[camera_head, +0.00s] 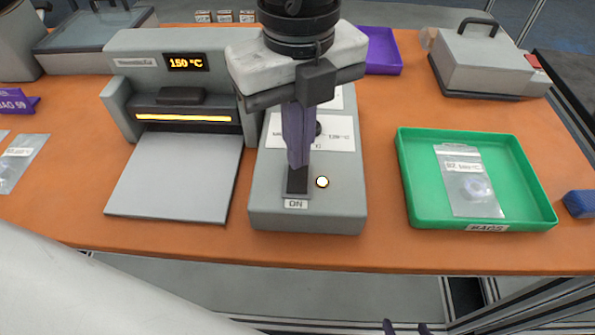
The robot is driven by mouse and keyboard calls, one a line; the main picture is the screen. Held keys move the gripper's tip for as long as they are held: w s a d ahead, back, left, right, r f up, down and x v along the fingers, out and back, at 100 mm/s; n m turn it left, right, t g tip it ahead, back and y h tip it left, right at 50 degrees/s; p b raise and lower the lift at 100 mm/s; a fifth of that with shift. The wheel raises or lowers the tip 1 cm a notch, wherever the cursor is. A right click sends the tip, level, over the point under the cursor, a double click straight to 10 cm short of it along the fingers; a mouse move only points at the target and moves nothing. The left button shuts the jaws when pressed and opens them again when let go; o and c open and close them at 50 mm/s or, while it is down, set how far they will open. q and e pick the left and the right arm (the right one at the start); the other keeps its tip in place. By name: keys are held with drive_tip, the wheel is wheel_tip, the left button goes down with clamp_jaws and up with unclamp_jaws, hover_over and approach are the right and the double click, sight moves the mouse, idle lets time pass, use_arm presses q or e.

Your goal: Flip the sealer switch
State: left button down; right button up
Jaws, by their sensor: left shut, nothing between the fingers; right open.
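The grey sealer (175,50) stands at the left with its display reading 150 °C and a glowing orange bar in its slot. Its grey control box (262,205) has a black switch (297,186) above a label reading ON. A round whitish light (322,182) beside the switch looks lit. My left gripper (298,163) points down at the switch with its purple fingers shut and empty. Its tips are at or just above the switch's upper part and hide some of it; contact is unclear. My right gripper (406,327) shows only two dark, separated fingertips at the bottom edge.
A green tray (408,180) labelled BAGS holds a clear bag (467,200) on the right. A grey box with a handle (485,65) and a purple tray (384,50) stand behind. Orange table (375,180) is free between control box and green tray.

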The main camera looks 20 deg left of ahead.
use_arm(q)
drive_tip(key=shift+f, duration=0.1)
idle(0.3)
drive_tip(key=shift+f+b, duration=0.75)
drive_tip(key=shift+b, duration=0.15)
drive_tip(key=shift+r, duration=0.1)
drive_tip(key=shift+r+p, duration=1.65)
drive_tip(key=shift+r, duration=1.8)
